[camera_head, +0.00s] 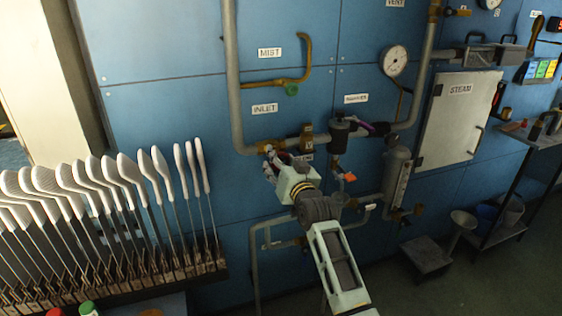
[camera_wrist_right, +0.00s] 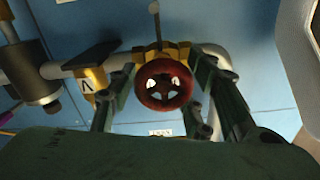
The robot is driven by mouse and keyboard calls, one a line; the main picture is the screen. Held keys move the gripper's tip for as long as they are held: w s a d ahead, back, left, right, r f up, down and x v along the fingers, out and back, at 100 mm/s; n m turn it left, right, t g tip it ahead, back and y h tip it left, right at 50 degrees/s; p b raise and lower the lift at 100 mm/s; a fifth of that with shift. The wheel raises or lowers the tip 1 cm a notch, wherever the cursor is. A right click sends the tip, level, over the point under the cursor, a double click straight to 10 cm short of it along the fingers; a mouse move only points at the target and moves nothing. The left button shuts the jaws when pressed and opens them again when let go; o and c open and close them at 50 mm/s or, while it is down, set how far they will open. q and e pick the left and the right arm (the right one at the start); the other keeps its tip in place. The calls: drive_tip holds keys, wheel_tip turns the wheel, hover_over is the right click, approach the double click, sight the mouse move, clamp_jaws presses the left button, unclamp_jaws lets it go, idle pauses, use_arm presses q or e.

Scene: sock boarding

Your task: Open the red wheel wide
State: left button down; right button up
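The red wheel (camera_wrist_right: 165,84) is a small round handwheel with open spokes, on a brass valve at the wall pipe. It shows in the right wrist view, facing the camera. My right gripper (camera_wrist_right: 163,88) has its dark fingers spread, one on each side of the wheel. The fingertips are close to the rim, and I cannot tell whether they touch it. In the head view my right gripper (camera_head: 270,162) is at the pipe below the INLET label (camera_head: 264,108), and it hides most of the wheel. My left gripper is in neither view.
A rack of white sock boards (camera_head: 95,180) stands at the left. A black valve (camera_head: 340,134) and a gauge (camera_head: 394,61) are right of the gripper. A STEAM cabinet (camera_head: 457,120) is farther right. A low stool (camera_head: 427,256) stands on the floor.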

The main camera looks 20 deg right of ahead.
drive_tip(key=c, duration=0.6)
drive_tip(key=shift+c, duration=0.2)
